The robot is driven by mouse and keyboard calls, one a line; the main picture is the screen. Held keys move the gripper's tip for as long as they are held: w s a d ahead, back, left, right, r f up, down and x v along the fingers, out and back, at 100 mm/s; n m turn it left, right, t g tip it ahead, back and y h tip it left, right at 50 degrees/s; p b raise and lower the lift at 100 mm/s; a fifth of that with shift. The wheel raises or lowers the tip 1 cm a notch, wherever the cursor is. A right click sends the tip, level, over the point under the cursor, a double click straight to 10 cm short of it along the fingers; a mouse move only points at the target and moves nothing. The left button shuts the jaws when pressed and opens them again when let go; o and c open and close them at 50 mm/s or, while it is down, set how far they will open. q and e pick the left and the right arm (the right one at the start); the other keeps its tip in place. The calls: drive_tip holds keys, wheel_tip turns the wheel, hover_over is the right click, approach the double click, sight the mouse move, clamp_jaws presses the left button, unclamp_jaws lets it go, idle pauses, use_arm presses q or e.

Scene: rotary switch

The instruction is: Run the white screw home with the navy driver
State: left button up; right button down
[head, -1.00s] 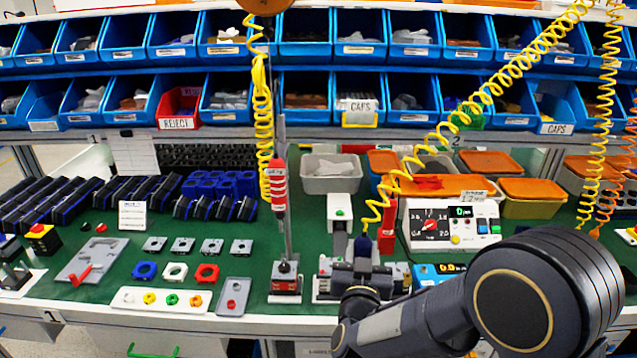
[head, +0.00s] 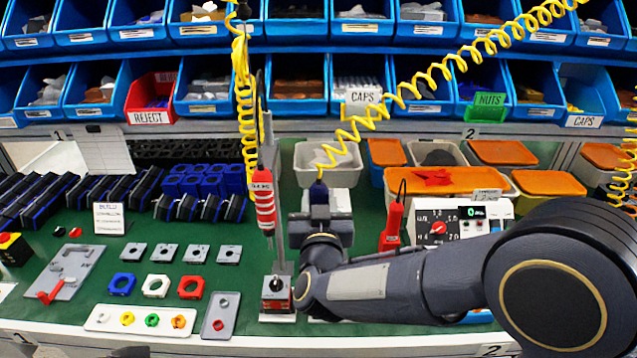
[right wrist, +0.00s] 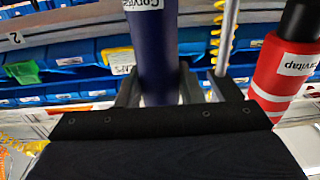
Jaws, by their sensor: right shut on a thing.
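The navy driver (head: 318,192) hangs upright on a yellow coiled cord, its top showing above my right gripper (head: 319,218) in the head view. The right gripper is shut on it. In the right wrist view the navy driver (right wrist: 153,45) stands between the two fingers of the right gripper (right wrist: 157,90). Its lower end and bit are hidden by my gripper and arm. I cannot make out the white screw in either view. My left gripper is not in view.
A red-and-white driver (head: 264,200) hangs close left of my right gripper, above a small red-based switch block (head: 277,292). Another red tool (head: 392,226) stands to the right, before a meter panel (head: 437,227). Blue bins line the back.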

drive_tip(key=shift+w+f, duration=0.1)
drive_tip(key=shift+w, duration=0.25)
drive_tip(key=shift+s+f+b, duration=0.25)
drive_tip(key=shift+f+b, duration=0.5)
drive_tip(key=shift+b, duration=0.05)
wheel_tip(320, 180, down, 2)
drive_tip(key=shift+w+b, duration=0.15)
drive_tip(key=shift+b, duration=0.55)
drive_tip(key=shift+f+b, duration=0.35)
drive_tip(key=shift+f, duration=0.1)
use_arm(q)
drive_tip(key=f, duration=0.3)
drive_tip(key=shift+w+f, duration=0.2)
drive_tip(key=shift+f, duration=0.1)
use_arm(e)
drive_tip(key=c, duration=1.6)
unclamp_jaws()
clamp_jaws()
